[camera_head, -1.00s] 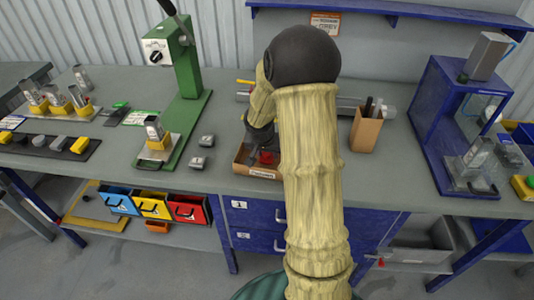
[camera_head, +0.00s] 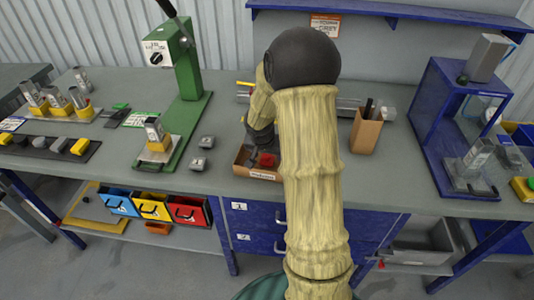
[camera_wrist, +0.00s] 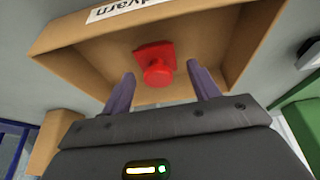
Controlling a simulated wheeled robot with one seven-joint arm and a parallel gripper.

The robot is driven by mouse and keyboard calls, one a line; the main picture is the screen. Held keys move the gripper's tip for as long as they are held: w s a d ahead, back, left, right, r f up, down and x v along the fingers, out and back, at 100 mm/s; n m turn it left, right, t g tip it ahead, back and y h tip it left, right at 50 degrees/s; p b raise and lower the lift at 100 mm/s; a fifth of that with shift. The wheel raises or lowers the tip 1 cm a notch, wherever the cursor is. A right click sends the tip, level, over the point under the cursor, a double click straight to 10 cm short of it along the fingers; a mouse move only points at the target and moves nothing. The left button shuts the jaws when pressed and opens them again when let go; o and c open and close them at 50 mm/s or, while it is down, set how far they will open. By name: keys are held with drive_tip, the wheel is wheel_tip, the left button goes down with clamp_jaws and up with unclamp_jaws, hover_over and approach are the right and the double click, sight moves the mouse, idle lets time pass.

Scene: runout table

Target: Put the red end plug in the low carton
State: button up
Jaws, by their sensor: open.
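The low carton (camera_head: 262,174) is a small open brown box with a white label on its front, on the bench beside my arm. The wrist view shows its inside from above (camera_wrist: 95,62). The red end plug (camera_head: 266,160), a square plate with a round knob, is inside it. In the wrist view the plug (camera_wrist: 158,70) appears against the carton's floor, between and just beyond my fingertips. My gripper (camera_wrist: 160,76) is open, with a visible gap on both sides of the plug. In the head view my arm hides part of the carton and most of the gripper.
A taller brown box with pens (camera_head: 366,130) stands right of my arm. A green press (camera_head: 185,90) and small grey blocks (camera_head: 202,142) are to the left. A blue frame (camera_head: 455,110) stands at the right. Bare bench lies in front of the pen box.

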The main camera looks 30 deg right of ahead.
drive_tip(key=p+v, duration=0.1)
drive_tip(key=v, duration=1.1)
drive_tip(key=shift+s+f, duration=0.1)
drive_tip(key=s+a+f+n+y, duration=0.2)
drive_tip(key=s+a+n, duration=0.5)
drive_tip(key=s+a, duration=0.5)
drive_tip(key=s+y, duration=0.1)
drive_tip(key=s, duration=0.2)
drive_tip(key=shift+s+a+f+n+g, duration=0.15)
drive_tip(key=shift+s+f+n+g, duration=0.15)
drive_tip(key=shift+f+n, duration=0.1)
drive_tip(key=shift+w, duration=0.1)
drive_tip(key=shift+s, duration=0.2)
drive_tip(key=shift+w, duration=0.1)
